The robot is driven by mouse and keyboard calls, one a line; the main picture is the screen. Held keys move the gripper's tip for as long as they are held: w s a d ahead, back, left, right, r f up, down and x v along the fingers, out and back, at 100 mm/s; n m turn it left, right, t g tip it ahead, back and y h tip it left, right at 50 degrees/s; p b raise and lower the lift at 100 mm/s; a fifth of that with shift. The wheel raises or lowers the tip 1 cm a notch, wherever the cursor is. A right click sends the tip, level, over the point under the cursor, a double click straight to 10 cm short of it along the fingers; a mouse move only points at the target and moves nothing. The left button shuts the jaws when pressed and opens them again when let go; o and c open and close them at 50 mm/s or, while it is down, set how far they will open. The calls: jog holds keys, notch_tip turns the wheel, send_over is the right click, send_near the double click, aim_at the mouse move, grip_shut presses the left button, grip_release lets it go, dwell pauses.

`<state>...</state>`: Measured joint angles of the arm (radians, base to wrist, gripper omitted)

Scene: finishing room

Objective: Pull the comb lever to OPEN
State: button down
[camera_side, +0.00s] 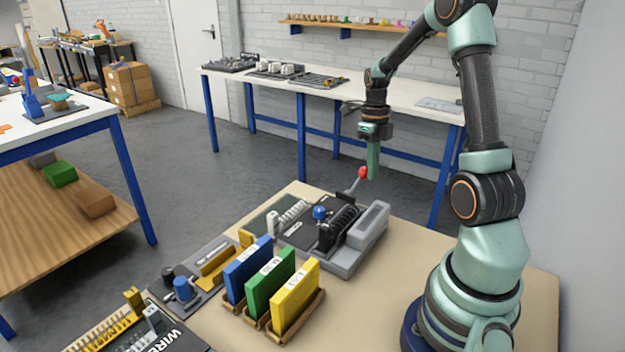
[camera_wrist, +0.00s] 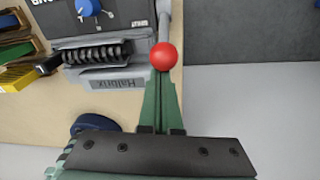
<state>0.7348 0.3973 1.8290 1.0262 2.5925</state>
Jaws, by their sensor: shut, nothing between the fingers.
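The comb lever has a red ball knob (camera_side: 363,172) on a grey rod, rising from the far right side of the binding machine (camera_side: 365,245). The knob also shows in the wrist view (camera_wrist: 164,56), just ahead of my fingertips. My gripper (camera_side: 373,175) points down beside the knob, with its green fingers shut and nothing between them. In the wrist view the fingertips (camera_wrist: 160,84) are right at the knob's near edge; I cannot tell whether they touch it. The machine's blue dial (camera_wrist: 88,7) and black comb (camera_wrist: 97,54) are visible. No OPEN mark is readable.
Blue (camera_side: 248,270), green (camera_side: 270,283) and yellow (camera_side: 296,296) binders stand in wooden holders in front of the machine. A tray with a blue knob (camera_side: 182,289) lies to the left. The tan table (camera_side: 385,290) is clear right of the machine. A white bench (camera_side: 390,95) stands behind.

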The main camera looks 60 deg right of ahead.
jog(key=shift+w+r, duration=0.1)
jog(key=shift+w, duration=0.1)
jog(key=shift+w+r, duration=0.3)
jog(key=shift+w, duration=0.4)
jog(key=w, duration=0.9)
jog(key=shift+w, duration=0.25)
jog(key=s+a+r, duration=0.1)
jog(key=s+r, duration=0.2)
jog(key=s, duration=0.2)
jog(key=w+r+g, duration=0.1)
jog(key=w+r, duration=0.4)
jog(key=w, duration=0.3)
jog(key=shift+w+d+r, duration=0.15)
jog(key=shift+w+r, duration=0.05)
jog(key=shift+w, duration=0.1)
